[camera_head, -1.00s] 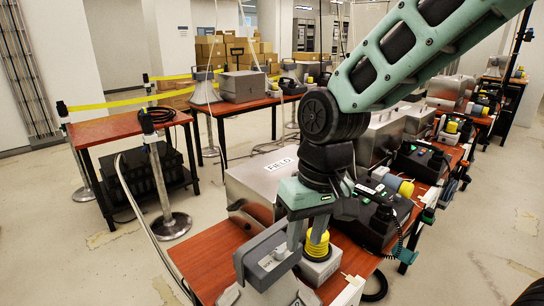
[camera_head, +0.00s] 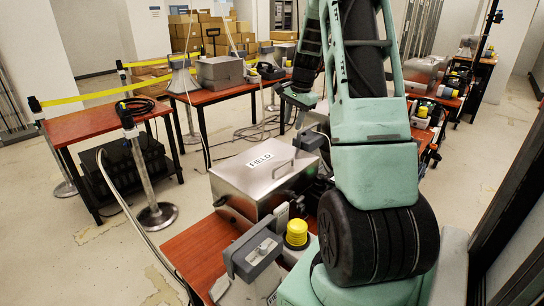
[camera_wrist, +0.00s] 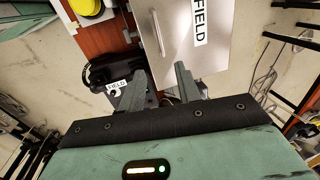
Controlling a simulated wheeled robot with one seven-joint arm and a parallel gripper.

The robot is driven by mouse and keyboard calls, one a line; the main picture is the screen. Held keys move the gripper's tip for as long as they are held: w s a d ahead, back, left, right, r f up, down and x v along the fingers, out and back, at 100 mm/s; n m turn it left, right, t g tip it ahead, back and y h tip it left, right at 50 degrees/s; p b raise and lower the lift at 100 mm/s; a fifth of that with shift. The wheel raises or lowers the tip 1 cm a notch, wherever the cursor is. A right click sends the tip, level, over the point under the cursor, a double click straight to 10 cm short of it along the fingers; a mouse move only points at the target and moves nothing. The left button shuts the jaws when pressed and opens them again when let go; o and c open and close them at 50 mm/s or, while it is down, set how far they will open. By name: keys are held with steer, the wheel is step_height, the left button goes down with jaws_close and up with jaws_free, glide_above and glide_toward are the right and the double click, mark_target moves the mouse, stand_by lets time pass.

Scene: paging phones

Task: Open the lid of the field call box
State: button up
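The field call box (camera_head: 250,192) is a silver metal box with a white FIELD label on its top. It stands on the red-brown table, and its lid (camera_head: 262,165) looks shut, with a bar handle (camera_head: 279,166) on top. In the wrist view the lid (camera_wrist: 208,56) and the handle (camera_wrist: 157,34) show beyond the fingers. My gripper (camera_wrist: 161,84) is open, with nothing between its fingers; the right finger overlaps the lid in this view. In the head view my gripper (camera_head: 298,97) is raised behind the box, its fingertips hard to make out.
A grey device (camera_head: 254,252) and a yellow-topped unit (camera_head: 297,234) stand in front of the box. In the wrist view a dark device with a smaller FIELD label (camera_wrist: 116,86) lies beside it.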

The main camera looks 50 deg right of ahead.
mark_target(285, 163)
steer(key=w+f+p, duration=0.1)
steer(key=f, duration=0.4)
steer(key=w+f+p, duration=0.1)
steer(key=f, duration=0.5)
steer(key=w+f+p, duration=0.1)
steer(key=f+p, duration=0.1)
steer(key=f, duration=0.3)
steer(key=shift+w+d+f, duration=0.1)
steer(key=shift+d+f, duration=0.05)
jaws_close()
